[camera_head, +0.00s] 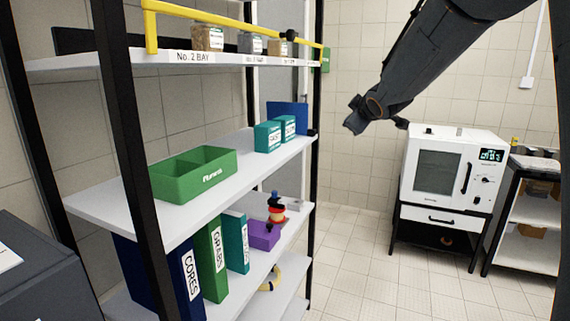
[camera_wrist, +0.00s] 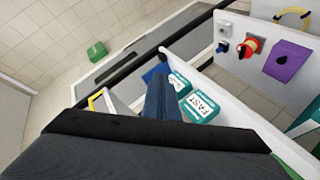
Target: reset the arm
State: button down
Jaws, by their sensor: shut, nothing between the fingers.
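My gripper (camera_head: 354,122) hangs in the air at the end of my dark arm, right of the shelf rack and left of the white oven. Its shut fingers (camera_wrist: 163,98) show at the middle of the wrist view, with nothing between them. From there they overlap the view of the rack, beside the teal boxes (camera_wrist: 203,105). No contact with the rack shows in the head view.
The rack holds a green bin (camera_head: 194,173), teal boxes (camera_head: 268,136), binders (camera_head: 212,260) and a purple box (camera_head: 264,235). A yellow rail (camera_head: 230,20) runs along its top shelf. The white oven (camera_head: 452,175) stands at right. The tiled floor (camera_head: 355,260) between is clear.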

jog(key=s+f+m+g+b, duration=0.1)
jog(key=s+f+m+g, duration=0.2)
jog(key=s+f, duration=0.8)
jog(key=s+f+m+g+b, duration=0.1)
jog(key=s+f+m+g, duration=0.3)
jog(key=s+f, duration=0.6)
jog(key=s+f+m+g+h+b, duration=0.1)
jog(key=s+f+m+g, duration=0.2)
jog(key=s+f, duration=0.8)
jog(key=s+g, duration=0.2)
jog(key=s, duration=0.7)
jog(key=shift+s+a+f+m, duration=0.15)
jog(key=shift+a+f+m, duration=0.15)
jog(key=shift+f+m, duration=0.1)
